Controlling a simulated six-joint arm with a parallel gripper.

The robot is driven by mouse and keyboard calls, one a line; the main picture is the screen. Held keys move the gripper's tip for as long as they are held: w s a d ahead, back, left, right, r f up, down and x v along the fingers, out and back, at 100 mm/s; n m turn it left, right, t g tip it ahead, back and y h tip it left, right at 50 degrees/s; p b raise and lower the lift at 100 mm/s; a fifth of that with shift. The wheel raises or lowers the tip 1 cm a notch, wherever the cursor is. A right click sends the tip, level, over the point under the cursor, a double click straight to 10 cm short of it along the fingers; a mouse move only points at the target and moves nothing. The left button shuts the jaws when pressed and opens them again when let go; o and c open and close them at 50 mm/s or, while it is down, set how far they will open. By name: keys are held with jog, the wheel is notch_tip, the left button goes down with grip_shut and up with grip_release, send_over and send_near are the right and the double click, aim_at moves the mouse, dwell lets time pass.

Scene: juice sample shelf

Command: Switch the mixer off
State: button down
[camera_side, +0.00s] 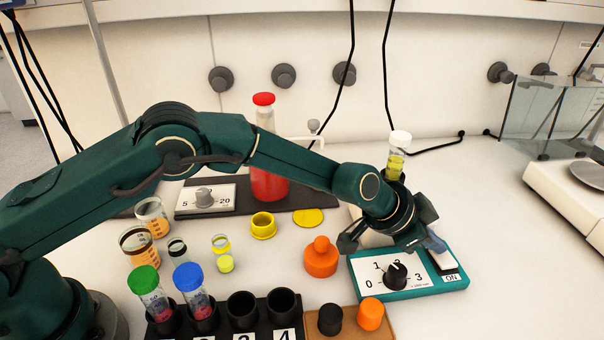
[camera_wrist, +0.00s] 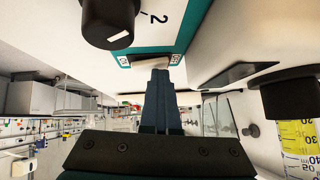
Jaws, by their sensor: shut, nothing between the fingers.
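The mixer is a teal box (camera_side: 415,290) with a white dial plate and a black knob (camera_side: 395,278), which also shows in the wrist view (camera_wrist: 108,22). The knob's white mark points roughly toward 2. A pale rocker switch (camera_side: 445,262) sits at the box's right end, with an ON label at its near side; it shows in the wrist view (camera_wrist: 152,62), partly hidden by my fingers. My gripper (camera_side: 435,243) is shut and empty, its fingertips right at the switch, also in the wrist view (camera_wrist: 160,72). I cannot tell whether they touch it.
A white-capped vial of yellow liquid (camera_side: 397,157) stands upright behind my gripper. An orange stopper piece (camera_side: 321,257) stands left of the mixer. A black rack (camera_side: 225,328) with capped tubes is at the front. A glass-shielded balance (camera_side: 570,185) is at right.

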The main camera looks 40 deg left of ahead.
jog(key=shift+s+d, duration=0.5)
jog(key=shift+s, duration=0.1)
jog(key=shift+r, duration=0.1)
jog(key=r, duration=0.4)
jog(key=shift+s+d+r, duration=0.15)
jog(key=shift+s+r, duration=0.05)
jog(key=shift+s, duration=0.05)
jog(key=v, duration=0.9)
jog(key=shift+s, duration=0.15)
jog(key=shift+r, duration=0.15)
jog(key=shift+w+a+r, duration=0.15)
jog(key=shift+w+a, duration=0.35)
jog(key=shift+a, duration=0.1)
